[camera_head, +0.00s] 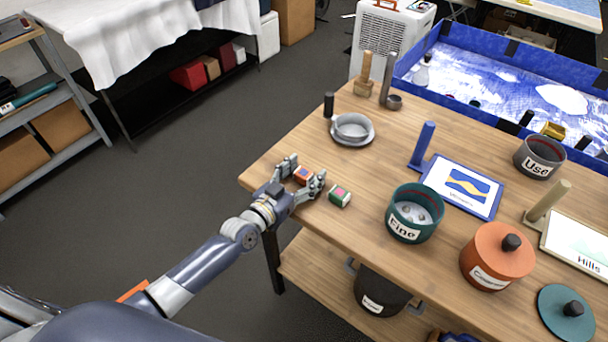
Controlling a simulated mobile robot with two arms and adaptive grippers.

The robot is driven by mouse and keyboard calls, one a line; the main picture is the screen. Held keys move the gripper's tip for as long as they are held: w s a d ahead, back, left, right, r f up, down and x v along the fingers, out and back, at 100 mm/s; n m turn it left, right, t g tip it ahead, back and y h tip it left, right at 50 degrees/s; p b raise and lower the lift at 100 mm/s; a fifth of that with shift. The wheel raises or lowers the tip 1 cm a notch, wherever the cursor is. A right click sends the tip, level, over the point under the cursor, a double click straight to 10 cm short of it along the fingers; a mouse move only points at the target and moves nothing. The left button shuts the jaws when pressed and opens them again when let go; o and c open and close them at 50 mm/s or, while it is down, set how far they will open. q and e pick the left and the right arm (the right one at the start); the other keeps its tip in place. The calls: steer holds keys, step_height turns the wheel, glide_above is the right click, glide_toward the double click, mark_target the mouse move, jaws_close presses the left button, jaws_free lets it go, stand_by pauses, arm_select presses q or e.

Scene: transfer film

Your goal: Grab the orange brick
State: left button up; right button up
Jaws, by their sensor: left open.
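The orange brick (302,175) is a small block with a coloured patch on it, lying near the left corner of the wooden table (290,143). My left gripper (304,172) is open, with one finger on each side of the orange brick. I cannot tell whether the fingers touch it. A green brick (339,196) with a pink patch lies just to the right of the gripper, apart from it. My right gripper is not in view.
Bare tabletop lies behind the bricks.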

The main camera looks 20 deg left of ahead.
arm_select(q)
steer(key=c, duration=1)
steer(key=shift+r, duration=0.1)
